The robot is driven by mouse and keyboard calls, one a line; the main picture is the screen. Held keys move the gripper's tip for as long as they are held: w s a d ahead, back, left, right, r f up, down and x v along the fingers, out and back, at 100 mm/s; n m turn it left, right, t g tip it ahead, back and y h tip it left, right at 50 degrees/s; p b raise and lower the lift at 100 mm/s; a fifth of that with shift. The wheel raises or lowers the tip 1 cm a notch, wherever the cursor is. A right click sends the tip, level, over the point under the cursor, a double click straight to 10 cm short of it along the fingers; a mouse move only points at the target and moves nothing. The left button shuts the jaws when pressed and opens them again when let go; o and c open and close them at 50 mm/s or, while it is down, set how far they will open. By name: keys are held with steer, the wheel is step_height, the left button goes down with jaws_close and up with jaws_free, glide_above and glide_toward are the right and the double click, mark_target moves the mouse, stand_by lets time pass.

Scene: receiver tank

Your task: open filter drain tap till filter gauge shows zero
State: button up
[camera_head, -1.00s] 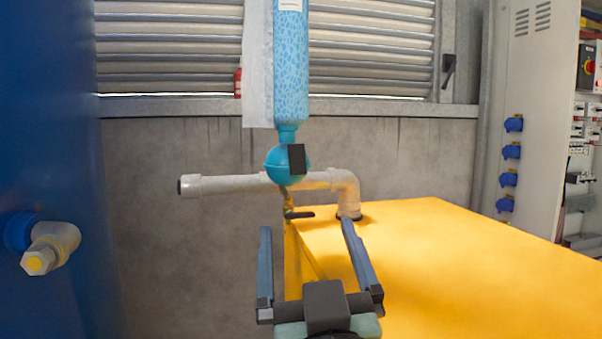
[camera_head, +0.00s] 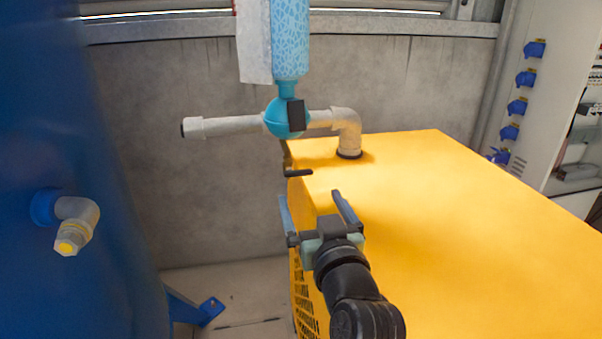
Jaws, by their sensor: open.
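The filter is a light-blue patterned cylinder (camera_head: 290,40) with a round blue body (camera_head: 287,118) on a grey pipe. A dark square part, possibly the filter gauge (camera_head: 297,115), is on the round body; its face and reading cannot be seen. A small black lever (camera_head: 298,173), apparently the drain tap handle, lies level below the filter, by the yellow box's back left corner. My gripper (camera_head: 315,203) is open and empty, in front of and below the lever, apart from it. Its fingers point away from the camera.
The yellow box (camera_head: 440,220) fills the right, with my arm over its left edge. A blue tank (camera_head: 70,120) with a grey elbow outlet (camera_head: 76,222) stands left. A grey wall (camera_head: 190,90) stands behind. Open floor (camera_head: 235,290) shows between tank and box.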

mark_target(299, 174)
steer(key=w, duration=0.2)
steer(key=w+a, duration=0.1)
steer(key=w, duration=0.2)
steer(key=w+p, duration=0.1)
steer(key=w, duration=0.2)
steer(key=shift+w+a, duration=0.25)
steer(key=shift+a, duration=0.1)
steer(key=c, duration=1.3)
steer(key=shift+m, duration=0.3)
steer(key=shift+c, duration=0.2)
steer(key=shift+s+a+f+m+p, duration=0.1)
steer(key=shift+f+m+p, duration=0.3)
steer(key=shift+m, duration=1.7)
steer(key=shift+w+a+f+m+p, duration=0.15)
steer(key=shift+m+p, duration=0.5)
steer(key=shift+m, duration=1.45)
steer(key=shift+s+a+f+m+p, duration=0.15)
steer(key=shift+m+p, duration=0.4)
steer(key=shift+m, duration=1.55)
steer(key=shift+f, duration=0.1)
